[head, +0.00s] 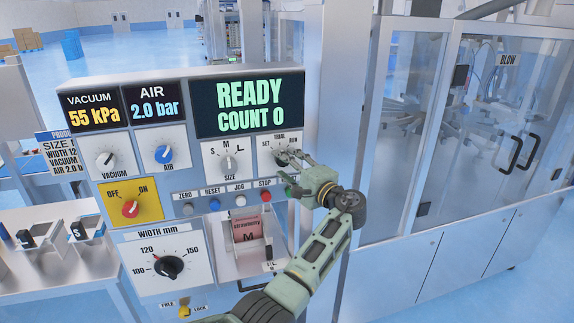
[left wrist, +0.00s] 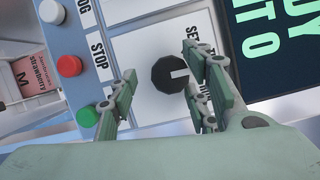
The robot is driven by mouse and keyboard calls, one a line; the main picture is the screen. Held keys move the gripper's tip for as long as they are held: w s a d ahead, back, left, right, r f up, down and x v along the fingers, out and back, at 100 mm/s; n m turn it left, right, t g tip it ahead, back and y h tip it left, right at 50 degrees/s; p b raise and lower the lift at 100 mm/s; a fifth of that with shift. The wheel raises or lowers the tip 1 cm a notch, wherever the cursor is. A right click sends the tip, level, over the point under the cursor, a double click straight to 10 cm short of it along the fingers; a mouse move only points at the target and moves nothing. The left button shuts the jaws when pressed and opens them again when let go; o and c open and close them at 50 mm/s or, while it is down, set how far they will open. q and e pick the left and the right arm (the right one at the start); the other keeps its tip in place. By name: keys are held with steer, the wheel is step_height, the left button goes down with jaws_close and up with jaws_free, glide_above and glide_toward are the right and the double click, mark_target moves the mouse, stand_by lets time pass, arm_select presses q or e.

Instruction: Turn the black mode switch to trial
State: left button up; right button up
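The black mode switch (left wrist: 165,74) is a round knob on a white plate (left wrist: 150,110). Its white pointer line faces right in the left wrist view, up the panel. The SET lettering shows in part beside it; the TRIAL word is hidden there but readable in the head view. My left gripper (left wrist: 162,75) is open, with its fingers on either side of the knob. A gap shows on the left finger's side; the right finger is close, and I cannot tell whether it touches. My right gripper is not in view.
Below the switch are a red STOP button (left wrist: 69,65) and a green button (left wrist: 88,116), the green one near my finger. The size dial (head: 229,162) sits left of the switch, under the READY display (head: 248,105). Glass machine doors (head: 490,120) stand to the right.

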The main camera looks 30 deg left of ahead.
arm_select(q)
steer(key=shift+r, duration=0.15)
steer(key=shift+d, duration=0.1)
steer(key=v, duration=1.1)
steer(key=shift+s+d, duration=0.2)
steer(key=shift+d, duration=0.2)
